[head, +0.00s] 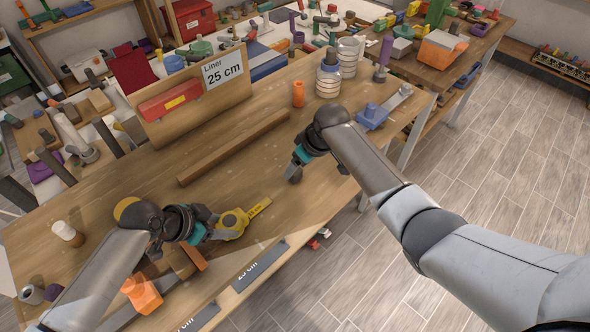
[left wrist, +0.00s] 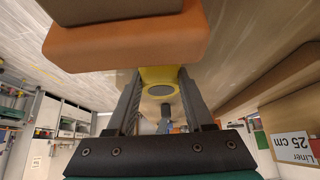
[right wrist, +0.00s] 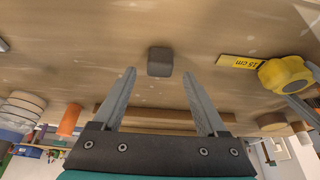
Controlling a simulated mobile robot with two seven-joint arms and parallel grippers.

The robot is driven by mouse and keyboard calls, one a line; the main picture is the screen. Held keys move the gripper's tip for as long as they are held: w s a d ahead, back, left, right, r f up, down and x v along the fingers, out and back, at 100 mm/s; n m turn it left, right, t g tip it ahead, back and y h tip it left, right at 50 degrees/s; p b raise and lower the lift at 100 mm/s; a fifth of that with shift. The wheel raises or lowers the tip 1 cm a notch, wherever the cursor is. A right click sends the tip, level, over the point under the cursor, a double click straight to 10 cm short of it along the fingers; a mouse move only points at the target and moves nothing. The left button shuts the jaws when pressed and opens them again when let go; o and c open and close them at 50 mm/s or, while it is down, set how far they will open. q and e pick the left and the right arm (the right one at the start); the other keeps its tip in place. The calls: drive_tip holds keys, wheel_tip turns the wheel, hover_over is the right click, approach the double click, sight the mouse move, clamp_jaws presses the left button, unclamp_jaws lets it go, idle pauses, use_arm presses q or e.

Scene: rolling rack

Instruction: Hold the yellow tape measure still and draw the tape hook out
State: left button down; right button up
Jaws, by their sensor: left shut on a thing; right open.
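The yellow tape measure (head: 233,222) lies near the table's front edge. My left gripper (head: 212,226) is shut on its left side; the left wrist view shows its yellow body (left wrist: 160,77) between the fingers. A short yellow strip (head: 259,208), marked "15 cm" in the right wrist view (right wrist: 240,62), points from the body towards the right arm. The hook is too small to make out. My right gripper (head: 296,170) is open and empty, right of and beyond the strip's end. A small dark grey block (right wrist: 159,62) shows ahead of its fingers.
A long brown wooden bar (head: 234,148) lies behind the tape measure. A "Liner 25 cm" sign (head: 225,69) stands at the back on a wooden board. An orange cylinder (head: 298,94) and jars (head: 328,80) stand at the back right. Orange blocks (head: 142,294) lie near the left arm.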

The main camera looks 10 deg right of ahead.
sight(295, 174)
drive_tip(key=shift+x, duration=2)
drive_tip(key=shift+c, duration=0.2)
clamp_jaws()
